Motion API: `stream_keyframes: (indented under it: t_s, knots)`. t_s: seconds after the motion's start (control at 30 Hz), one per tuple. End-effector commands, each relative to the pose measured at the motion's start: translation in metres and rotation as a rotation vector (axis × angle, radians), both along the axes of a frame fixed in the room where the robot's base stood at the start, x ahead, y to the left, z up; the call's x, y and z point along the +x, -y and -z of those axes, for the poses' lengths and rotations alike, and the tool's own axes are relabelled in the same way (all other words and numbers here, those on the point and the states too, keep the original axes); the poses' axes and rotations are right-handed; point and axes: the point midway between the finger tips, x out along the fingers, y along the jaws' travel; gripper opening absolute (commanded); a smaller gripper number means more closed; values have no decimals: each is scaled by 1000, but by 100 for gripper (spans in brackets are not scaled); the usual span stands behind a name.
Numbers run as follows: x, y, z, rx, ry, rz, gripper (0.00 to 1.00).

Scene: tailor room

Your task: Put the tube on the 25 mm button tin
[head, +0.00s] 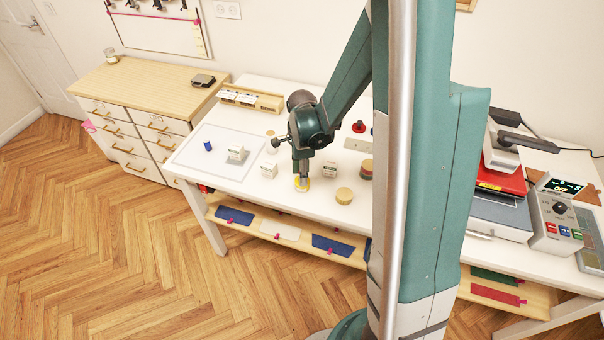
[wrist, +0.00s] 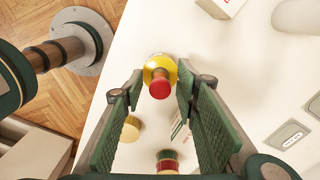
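My gripper (head: 303,176) points down over the front part of the white table. In the wrist view my gripper (wrist: 160,82) has its fingers apart, with a red-topped piece (wrist: 159,88) on a yellow round base (wrist: 160,66) between or just below the tips. It could be the tube, but I cannot tell for sure. In the head view its yellow part (head: 302,187) shows under my gripper. A round tan tin (head: 345,196) stands to its right, and also shows in the wrist view (wrist: 130,129). No tin size is legible.
A red, green and tan stack (head: 366,168) stands behind the tan tin. Small white boxes (head: 268,171), (head: 330,168) stand nearby. A pale mat (head: 210,166) holds a blue item (head: 208,146) and another box. A wooden tray (head: 250,98) sits at the back.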

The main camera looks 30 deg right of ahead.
Motion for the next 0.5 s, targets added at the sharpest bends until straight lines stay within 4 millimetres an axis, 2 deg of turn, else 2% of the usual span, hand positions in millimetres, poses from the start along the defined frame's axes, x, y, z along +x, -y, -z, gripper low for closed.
stream_keyframes:
  t_s: [0.27,0.5]
  knots:
    - [0,0,-1,0,0,0,31]
    - [0,0,-11,0,0,0,31]
